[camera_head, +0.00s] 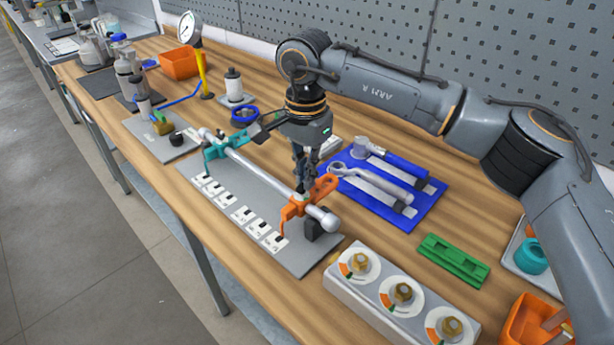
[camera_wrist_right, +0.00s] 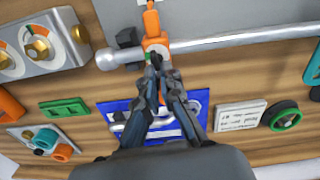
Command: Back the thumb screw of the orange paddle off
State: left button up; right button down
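The orange paddle (camera_head: 296,207) sits clamped on a silver shaft (camera_head: 262,174) near its right end; it also shows in the wrist view (camera_wrist_right: 156,46). Its small dark thumb screw (camera_wrist_right: 155,60) is mostly hidden by my fingertips. My right gripper (camera_head: 305,188) comes down from above at the orange paddle's hub. In the wrist view its fingers (camera_wrist_right: 160,70) are drawn close together around the thumb screw and look shut on it. A teal paddle (camera_head: 232,141) sits farther along the shaft. My left gripper is not in view.
The shaft lies over a grey labelled plate (camera_head: 296,262) with a black support (camera_head: 318,229). A blue mat (camera_head: 401,215) with wrenches lies right of it. A grey block (camera_head: 345,293) with brass knobs stands in front, a green holder (camera_head: 454,260) beyond it.

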jog(key=n, duration=0.5)
jog(key=shift+a+f+n, duration=0.15)
jog(key=shift+a+n, duration=0.15)
jog(key=shift+a+f+n, duration=0.1)
jog(key=shift+a+n, duration=0.1)
jog(key=shift+n, duration=1.9)
jog(key=c, duration=1.5)
grip_release()
jog(key=shift+w, duration=0.15)
notch_tip(320, 180, up, 12)
jog(key=shift+a+r, duration=0.1)
